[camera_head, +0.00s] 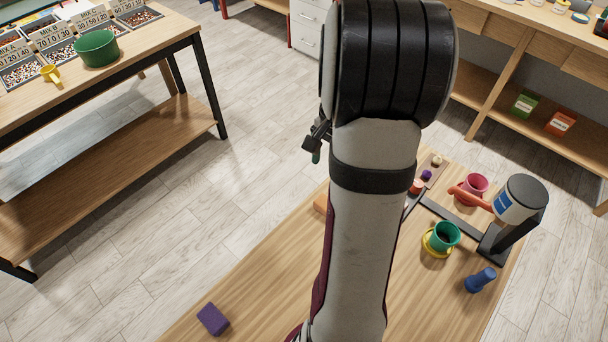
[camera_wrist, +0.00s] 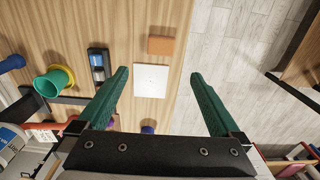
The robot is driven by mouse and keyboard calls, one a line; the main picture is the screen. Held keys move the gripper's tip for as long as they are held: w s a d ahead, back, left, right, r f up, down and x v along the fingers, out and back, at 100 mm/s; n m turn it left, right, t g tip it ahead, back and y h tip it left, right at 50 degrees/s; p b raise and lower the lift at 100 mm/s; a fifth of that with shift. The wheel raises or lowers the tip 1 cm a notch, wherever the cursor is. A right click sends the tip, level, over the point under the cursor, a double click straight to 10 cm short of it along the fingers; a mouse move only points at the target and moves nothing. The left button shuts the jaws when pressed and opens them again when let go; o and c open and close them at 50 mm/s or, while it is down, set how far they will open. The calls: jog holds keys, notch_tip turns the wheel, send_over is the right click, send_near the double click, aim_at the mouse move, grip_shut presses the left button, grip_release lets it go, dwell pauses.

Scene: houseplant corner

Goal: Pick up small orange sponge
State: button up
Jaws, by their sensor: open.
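The small orange sponge (camera_wrist: 161,45) lies on the wooden table in the wrist view, just beyond a white square (camera_wrist: 151,81). In the head view, a bit of the sponge (camera_head: 320,203) shows at the left edge of my arm, which hides the rest. My gripper (camera_wrist: 158,75) is open and empty, with its two green fingers spread wide. The sponge appears ahead of the fingertips, apart from them. In the head view, my gripper (camera_head: 316,145) is partly hidden and stands out to the left of the arm above the table's far left side.
A purple block (camera_head: 212,319) lies at the table's near left. A green pot (camera_head: 446,233) on a yellow saucer (camera_head: 430,249), a blue object (camera_head: 480,280), a pink pot (camera_head: 474,186) and a white cylinder (camera_head: 519,202) on a dark stand are right of my arm. A black-and-blue item (camera_wrist: 98,65) lies left of the sponge.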

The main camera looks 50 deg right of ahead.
notch_tip(320, 180, down, 14)
jog(key=shift+w+a+r, duration=0.15)
jog(key=c, duration=1.3)
jog(key=shift+o, duration=0.2)
jog(key=shift+r, duration=0.1)
jog(key=shift+r, duration=0.1)
jog(key=shift+r, duration=0.3)
jog(key=r, duration=0.2)
jog(key=s+r, duration=0.1)
jog(key=r, duration=0.1)
jog(key=shift+s, duration=0.1)
jog(key=s+d+r, duration=0.1)
jog(key=s+r, duration=0.5)
jog(key=s, duration=0.4)
jog(key=shift+s+d, duration=0.2)
jog(key=shift+d, duration=0.05)
